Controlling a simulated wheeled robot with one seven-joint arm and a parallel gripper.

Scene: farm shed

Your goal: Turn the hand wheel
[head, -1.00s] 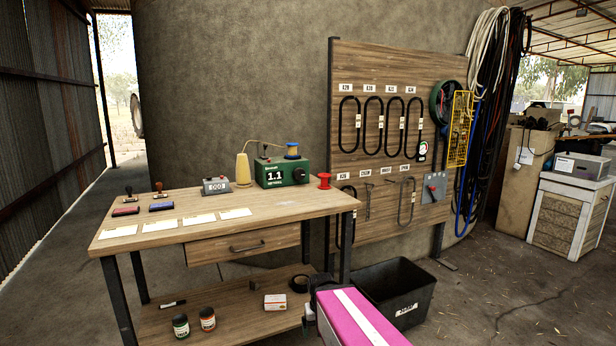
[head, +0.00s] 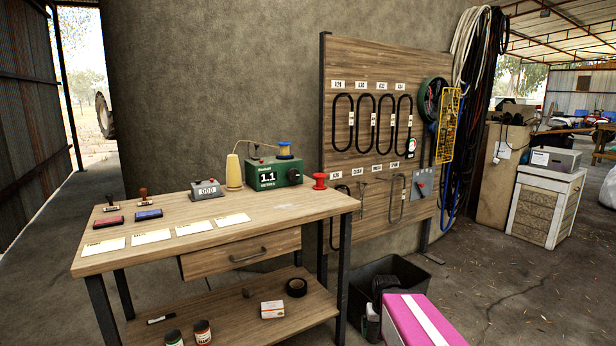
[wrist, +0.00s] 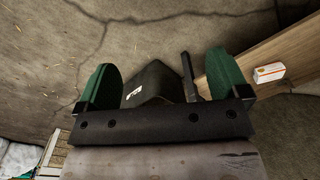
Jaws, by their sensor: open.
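A green meter box (head: 274,173) reading 1.1 stands at the back of the workbench (head: 290,215). A small dark round knob (head: 296,176) shows on its front; I cannot tell whether this is the hand wheel. A red spool-shaped piece (head: 320,181) sits to its right at the bench edge.
A black bin (head: 395,268) stands on the floor right of the bench. A pegboard (head: 345,75) with black loops rises behind. The lower shelf holds a small white-orange box (head: 272,309), a tape roll (head: 296,287) and jars (head: 202,332). Cards and stamps lie at the bench's left.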

